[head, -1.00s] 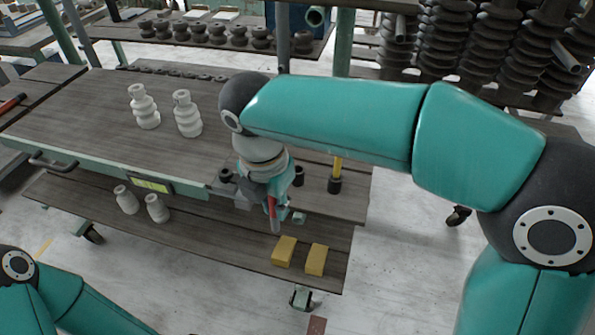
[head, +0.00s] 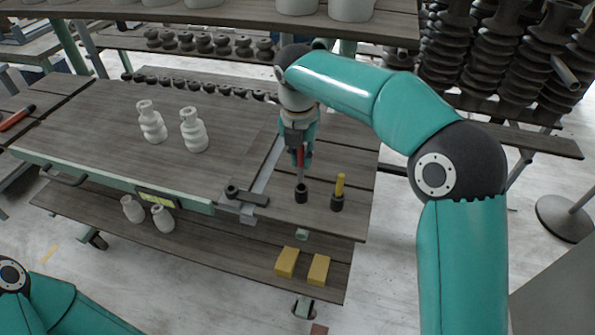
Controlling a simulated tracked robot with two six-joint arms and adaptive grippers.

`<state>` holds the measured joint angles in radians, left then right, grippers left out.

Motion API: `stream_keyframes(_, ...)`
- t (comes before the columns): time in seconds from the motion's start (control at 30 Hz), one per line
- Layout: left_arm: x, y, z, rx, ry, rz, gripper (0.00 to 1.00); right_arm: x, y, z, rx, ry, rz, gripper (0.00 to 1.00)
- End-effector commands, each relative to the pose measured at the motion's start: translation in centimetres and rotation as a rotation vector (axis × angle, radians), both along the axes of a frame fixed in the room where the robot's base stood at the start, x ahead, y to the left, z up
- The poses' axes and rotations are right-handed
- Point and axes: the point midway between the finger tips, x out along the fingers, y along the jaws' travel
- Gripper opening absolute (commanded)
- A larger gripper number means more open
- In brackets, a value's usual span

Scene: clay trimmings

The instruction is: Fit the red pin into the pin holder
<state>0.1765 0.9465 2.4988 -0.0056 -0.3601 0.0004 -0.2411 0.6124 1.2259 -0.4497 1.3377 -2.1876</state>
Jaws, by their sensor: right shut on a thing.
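The red pin (head: 300,157) is upright in my right gripper (head: 299,148), which points down over the right end of the table. The gripper is shut on its upper part. The pin's grey lower end reaches down to a short dark pin holder (head: 301,194) and lines up with it in the head view. I cannot tell whether the tip is inside the holder or just above it. A second dark holder (head: 337,203) stands to the right with a yellow pin (head: 340,183) upright in it. My left arm shows at the lower left; its gripper is out of view.
A dark-handled metal fixture (head: 246,197) sits at the table's front edge, left of the holder. Two white insulators (head: 152,122) (head: 194,131) stand on the table (head: 95,130). Yellow blocks (head: 287,262) lie on the lower shelf. A shelf (head: 230,14) overhangs the back.

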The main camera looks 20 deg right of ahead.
Motion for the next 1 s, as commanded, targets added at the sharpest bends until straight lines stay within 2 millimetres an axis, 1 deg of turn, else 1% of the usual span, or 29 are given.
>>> stream_keyframes(0.03,0.0,0.0,0.5,0.0,0.0,0.0,0.4,0.7,-0.5,0.2,-0.001,0.0,-0.003,0.0)
stream_keyframes(0.07,0.0,0.0,0.1,0.0,-0.001,0.0,0.4,0.4,-0.3,-0.8,-0.001,0.004,0.001,0.0)
stream_keyframes(0.1,0.0,0.0,0.0,0.0,0.0,0.0,0.4,0.4,-0.3,-1.3,0.0,0.003,0.0,0.0)
stream_keyframes(0.37,0.0,0.0,0.0,0.0,0.0,0.0,0.4,0.3,-0.3,-3.2,-0.001,0.002,0.0,0.0)
stream_keyframes(0.6,0.0,0.0,0.0,0.0,0.0,0.0,0.4,0.3,-0.3,-6.6,0.0,0.001,0.0,0.0)
stream_keyframes(0.7,0.0,0.0,0.0,0.0,0.0,0.0,0.4,0.3,-0.3,-7.0,0.001,0.001,-0.001,0.0)
stream_keyframes(1.0,0.0,0.0,-0.1,0.0,0.0,0.0,0.4,0.3,-0.3,-7.2,0.0,0.0,-0.001,0.0)
